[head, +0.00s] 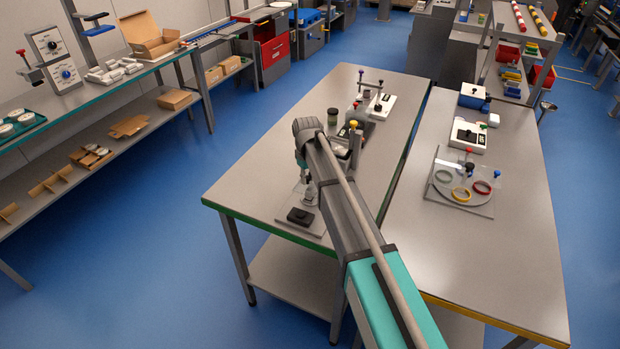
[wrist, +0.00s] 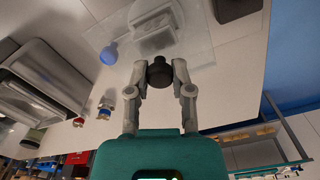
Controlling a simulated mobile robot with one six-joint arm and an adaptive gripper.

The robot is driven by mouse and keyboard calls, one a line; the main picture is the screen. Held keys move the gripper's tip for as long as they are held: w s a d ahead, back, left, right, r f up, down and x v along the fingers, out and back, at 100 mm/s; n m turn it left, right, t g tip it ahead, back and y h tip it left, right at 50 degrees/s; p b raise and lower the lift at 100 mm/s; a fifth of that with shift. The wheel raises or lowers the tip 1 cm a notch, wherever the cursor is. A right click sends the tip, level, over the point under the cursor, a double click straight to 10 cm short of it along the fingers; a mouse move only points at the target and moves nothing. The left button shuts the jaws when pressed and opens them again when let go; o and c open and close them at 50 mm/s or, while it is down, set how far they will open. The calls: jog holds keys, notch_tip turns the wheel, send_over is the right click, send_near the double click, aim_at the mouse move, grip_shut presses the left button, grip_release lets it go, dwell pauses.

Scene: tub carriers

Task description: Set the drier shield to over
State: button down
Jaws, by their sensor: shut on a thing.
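My gripper (wrist: 158,72) is shut on a black round knob (wrist: 159,75), one finger on each side of it. The knob is at the edge of a clear plate (wrist: 200,55), which appears to be the shield. A pale grey round and boxy part (wrist: 156,22) shows through or beside the plate; I cannot tell how far the plate covers it. A blue knob (wrist: 109,54) is at the plate's left. In the head view my gripper (head: 309,196) is low over the near left end of the middle table, and my arm hides part of the device there.
A black pad (head: 299,216) lies close to my gripper. Behind my arm, a dark green jar (head: 332,116) and a white device (head: 380,106) stand on the table. The right table (head: 470,250) holds a clear plate with coloured rings (head: 461,195); its near half is clear.

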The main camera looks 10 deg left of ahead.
jog(key=shift+w+a, duration=0.15)
jog(key=shift+a, duration=0.1)
jog(key=c, duration=0.5)
grip_release()
jog(key=shift+c, duration=0.2)
jog(key=shift+o, duration=0.3)
jog(key=shift+d, duration=0.1)
